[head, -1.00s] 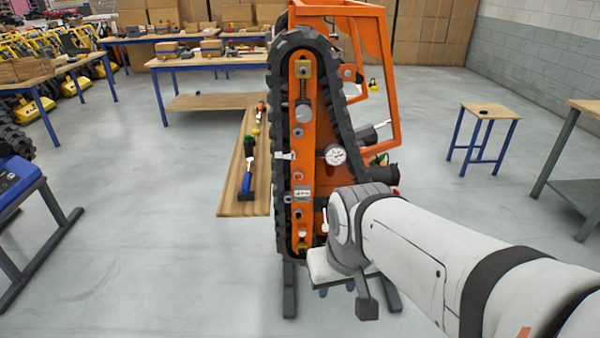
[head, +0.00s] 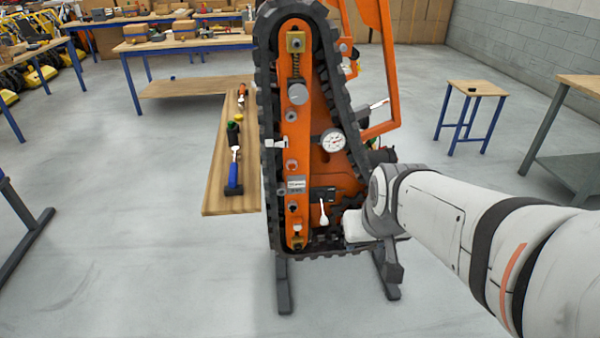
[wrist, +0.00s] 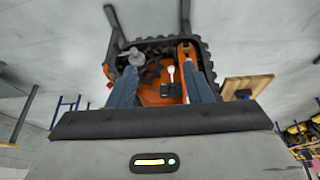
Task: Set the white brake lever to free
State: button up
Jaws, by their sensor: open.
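The white brake lever (head: 323,212) hangs from a dark block low on the orange side frame of the tracked carrier (head: 296,130), its rounded end down. In the wrist view the lever (wrist: 171,74) shows between the two blue fingers of my gripper (wrist: 161,78). The fingers are spread apart and empty, and I see no contact with the lever. In the head view my wrist stands just right of the lever, and my fingertips cannot be made out.
A round dial gauge (head: 333,141) and a white clamp (head: 275,143) sit above the lever. The black track surrounds the frame. A wooden board (head: 215,200) with tools lies to the left. A small stool (head: 477,88) stands right, with open floor around.

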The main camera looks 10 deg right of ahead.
jog(key=w+d+f+m+t+b, duration=0.15)
jog(key=w+f+t+b, duration=0.45)
jog(key=w+f+b, duration=0.9)
jog(key=t+y+b, duration=0.3)
jog(key=t+b, duration=0.4)
jog(key=b, duration=0.7)
send_near(323, 216)
jog(key=shift+n, duration=0.35)
jog(key=w, duration=0.1)
jog(key=w+f, duration=0.2)
jog(key=shift+w+a, duration=0.1)
jog(key=shift+w, duration=0.2)
jog(key=shift+w+a, duration=0.1)
jog(key=shift+w, duration=0.25)
jog(key=w, duration=0.2)
jog(key=w+b, duration=0.1)
jog(key=w, duration=0.1)
jog(key=w+a, duration=0.1)
jog(key=w, duration=0.2)
jog(key=shift+w+r+b, duration=0.1)
jog(key=shift+r+b, duration=0.05)
jog(key=shift+b, duration=0.15)
grip_shut()
